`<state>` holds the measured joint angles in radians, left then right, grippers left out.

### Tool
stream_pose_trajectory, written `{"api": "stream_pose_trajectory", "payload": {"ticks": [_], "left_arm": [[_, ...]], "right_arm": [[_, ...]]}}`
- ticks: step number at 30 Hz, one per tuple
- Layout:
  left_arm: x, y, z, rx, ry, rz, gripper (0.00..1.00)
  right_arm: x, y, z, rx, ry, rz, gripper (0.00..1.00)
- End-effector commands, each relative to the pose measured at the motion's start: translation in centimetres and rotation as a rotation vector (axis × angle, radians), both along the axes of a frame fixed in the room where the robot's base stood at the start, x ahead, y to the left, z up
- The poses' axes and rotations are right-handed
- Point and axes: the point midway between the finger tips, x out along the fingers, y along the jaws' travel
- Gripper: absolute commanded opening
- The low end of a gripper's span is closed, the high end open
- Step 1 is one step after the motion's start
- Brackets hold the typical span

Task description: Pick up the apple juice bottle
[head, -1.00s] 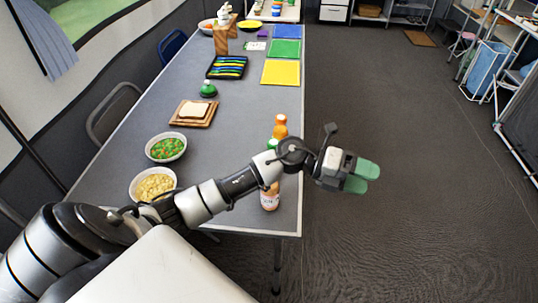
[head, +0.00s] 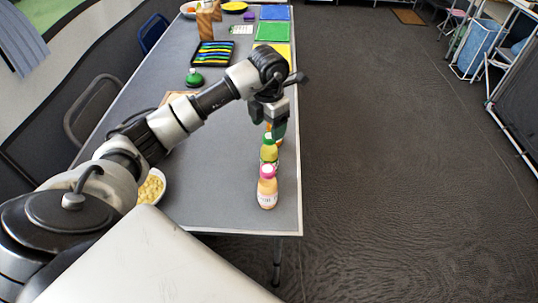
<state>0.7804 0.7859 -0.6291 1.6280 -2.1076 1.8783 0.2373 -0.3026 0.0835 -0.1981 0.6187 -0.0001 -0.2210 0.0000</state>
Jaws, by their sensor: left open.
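Several bottles stand upright in a row near the table's right edge. The front one (head: 267,190) has a pink cap and a peach-coloured body. An orange bottle behind that is mostly hidden by my left gripper. The labels are too small to read; the green one looks most like apple juice. My right gripper is not in view.
On the grey table (head: 225,210) are a bowl of yellowish food (head: 152,188), a green bell-shaped item (head: 195,78), a black tray (head: 214,53) with coloured utensils, and coloured mats (head: 272,31). My left arm hides the middle of the table. The floor to the right is clear.

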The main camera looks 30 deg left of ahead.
Motion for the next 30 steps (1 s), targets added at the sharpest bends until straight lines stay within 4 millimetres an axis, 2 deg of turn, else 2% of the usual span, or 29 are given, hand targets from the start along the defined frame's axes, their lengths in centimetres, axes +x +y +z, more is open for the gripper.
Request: {"api": "stream_pose_trajectory", "payload": {"ticks": [5,12,21,23,30], "left_arm": [[0.2,0.0,-1.5,-0.002,0.003,0.000,0.68],[0.6,0.1,-5.0,-0.003,0.003,0.000,0.68],[0.6,0.1,-5.6,-0.001,-0.001,-0.002,0.68],[0.6,0.1,-5.6,-0.001,-0.001,-0.002,0.62],[0.6,0.1,-5.6,-0.002,0.000,-0.002,0.25]], "right_arm": [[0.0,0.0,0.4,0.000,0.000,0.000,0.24],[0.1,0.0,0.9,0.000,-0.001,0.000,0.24],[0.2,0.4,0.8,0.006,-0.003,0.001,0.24],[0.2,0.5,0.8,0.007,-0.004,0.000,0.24],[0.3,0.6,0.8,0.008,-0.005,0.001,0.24]]}}
